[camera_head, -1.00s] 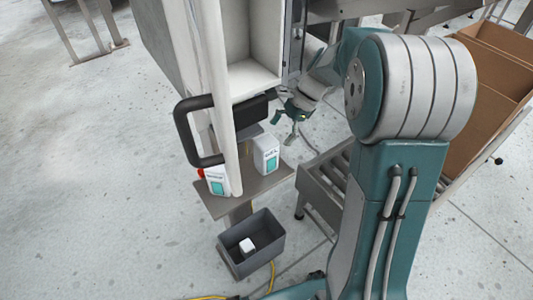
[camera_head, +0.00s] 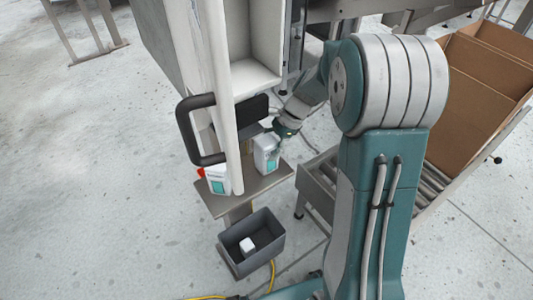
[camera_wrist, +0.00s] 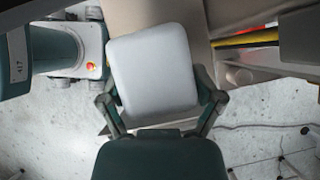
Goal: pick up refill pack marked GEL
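A white refill pack (camera_head: 266,156) with a teal panel and dark lettering, too small to read for certain, stands upright on a small brown shelf (camera_head: 243,204). In the wrist view its pale top (camera_wrist: 152,70) fills the upper middle. My gripper (camera_head: 284,134) is down at the pack's back right side. In the wrist view my gripper (camera_wrist: 163,100) has one finger on either side of the pack and looks open around it; the fingertips are hidden. A second white pack (camera_head: 218,180), with a teal panel and a red part, stands to the left on the shelf.
A post and black handle (camera_head: 184,130) of the machine rise beside the packs. A grey bin (camera_head: 268,258) holding a small white block (camera_head: 246,245) is below the shelf. A roller conveyor (camera_head: 318,187) and cardboard box (camera_head: 470,115) are at right.

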